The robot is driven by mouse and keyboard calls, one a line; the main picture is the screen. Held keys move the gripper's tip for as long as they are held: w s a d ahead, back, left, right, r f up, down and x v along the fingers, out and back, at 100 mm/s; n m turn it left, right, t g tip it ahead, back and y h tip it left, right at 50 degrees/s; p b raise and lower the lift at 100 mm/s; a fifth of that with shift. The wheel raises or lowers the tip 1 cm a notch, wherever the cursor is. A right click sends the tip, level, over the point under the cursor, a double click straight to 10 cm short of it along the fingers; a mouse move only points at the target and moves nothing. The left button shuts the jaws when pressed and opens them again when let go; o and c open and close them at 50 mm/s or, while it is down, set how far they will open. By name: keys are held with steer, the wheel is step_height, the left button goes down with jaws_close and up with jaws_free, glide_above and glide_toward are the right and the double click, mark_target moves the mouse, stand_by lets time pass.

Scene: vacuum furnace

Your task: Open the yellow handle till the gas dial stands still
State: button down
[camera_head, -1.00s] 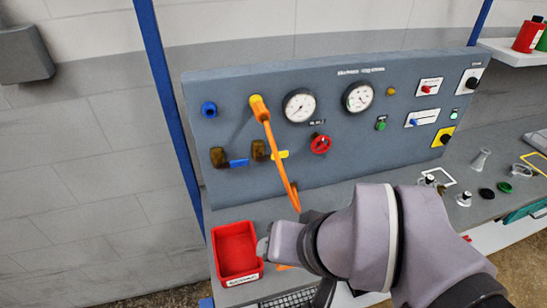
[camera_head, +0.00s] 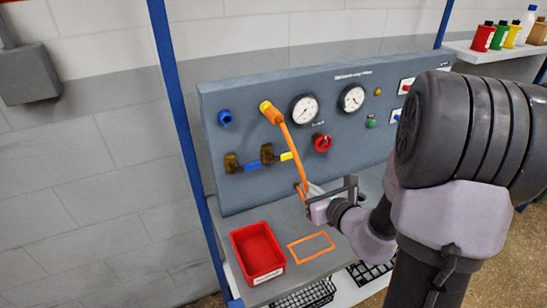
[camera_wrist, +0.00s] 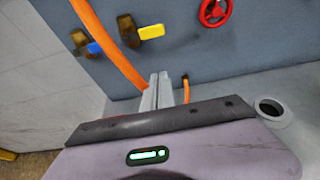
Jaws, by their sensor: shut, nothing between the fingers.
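The yellow handle (camera_head: 287,156) points right from its brass valve (camera_head: 267,153) on the grey panel. In the wrist view the yellow handle (camera_wrist: 151,31) is above my fingertips, apart from them. A blue handle (camera_head: 251,167) on a like valve is to its left. Two round white dials, a left one (camera_head: 305,108) and a right one (camera_head: 352,97), are above; their needles are too small to read, and I cannot tell which is for gas. My gripper (camera_wrist: 160,85) is shut and empty, below the yellow handle, pointing at the panel.
A red knob (camera_head: 322,143) is right of the yellow handle. A red bin (camera_head: 258,252) and an orange outlined rectangle (camera_head: 311,247) are on the bench.

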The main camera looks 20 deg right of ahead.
mark_target(282, 157)
steer(key=shift+d, duration=0.1)
steer(key=b+x, duration=0.3)
steer(key=x, duration=0.8)
steer(key=r, duration=0.4)
steer(key=shift+s+r+p, duration=0.2)
steer(key=shift+s+p, duration=0.2)
